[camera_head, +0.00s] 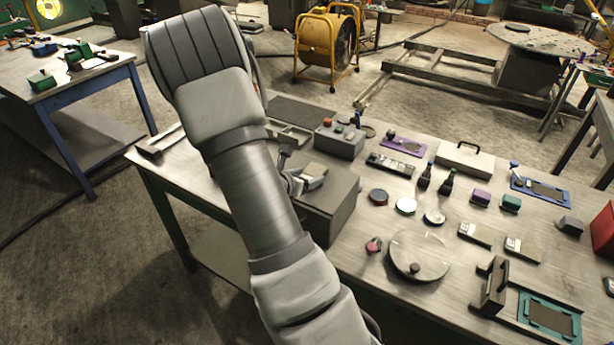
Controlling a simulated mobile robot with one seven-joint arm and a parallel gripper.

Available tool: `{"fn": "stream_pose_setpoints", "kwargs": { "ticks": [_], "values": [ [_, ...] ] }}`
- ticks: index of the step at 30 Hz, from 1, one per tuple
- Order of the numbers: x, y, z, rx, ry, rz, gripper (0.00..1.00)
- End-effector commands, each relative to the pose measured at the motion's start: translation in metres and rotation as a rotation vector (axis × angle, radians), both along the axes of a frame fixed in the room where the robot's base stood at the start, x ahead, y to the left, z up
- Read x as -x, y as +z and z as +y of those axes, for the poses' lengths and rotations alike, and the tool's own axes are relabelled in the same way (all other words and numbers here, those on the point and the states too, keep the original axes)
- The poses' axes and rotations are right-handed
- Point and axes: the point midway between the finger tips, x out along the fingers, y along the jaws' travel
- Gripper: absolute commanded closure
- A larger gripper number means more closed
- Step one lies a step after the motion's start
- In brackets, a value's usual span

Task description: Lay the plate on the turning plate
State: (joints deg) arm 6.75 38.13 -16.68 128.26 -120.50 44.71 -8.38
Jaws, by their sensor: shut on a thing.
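My arm crosses the view from the bottom middle to the upper left and bends over at the top. My gripper does not show; my arm may hide it, along with anything in it. A round pale disc (432,245) with a small dark knob lies flat on the workbench, right of my arm. It looks like the turning plate. No plate that I can surely name shows on it.
The workbench (365,235) carries a grey box (332,205) partly behind my arm, a dark upright bracket (492,285), a teal frame (549,315), two dark bottles (425,177) and a handled case (465,160). A yellow fan (327,45) stands behind on the floor.

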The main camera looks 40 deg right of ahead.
Motion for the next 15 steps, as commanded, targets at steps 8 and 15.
{"fn": "stream_pose_setpoints", "kwargs": {
  "ticks": [8,15],
  "values": [
    [0.0003,-0.0027,-0.0001,0.000,-0.001,0.000,0.05],
    [0.0003,-0.0026,0.0000,0.000,-0.001,0.000,0.01]
  ]
}}
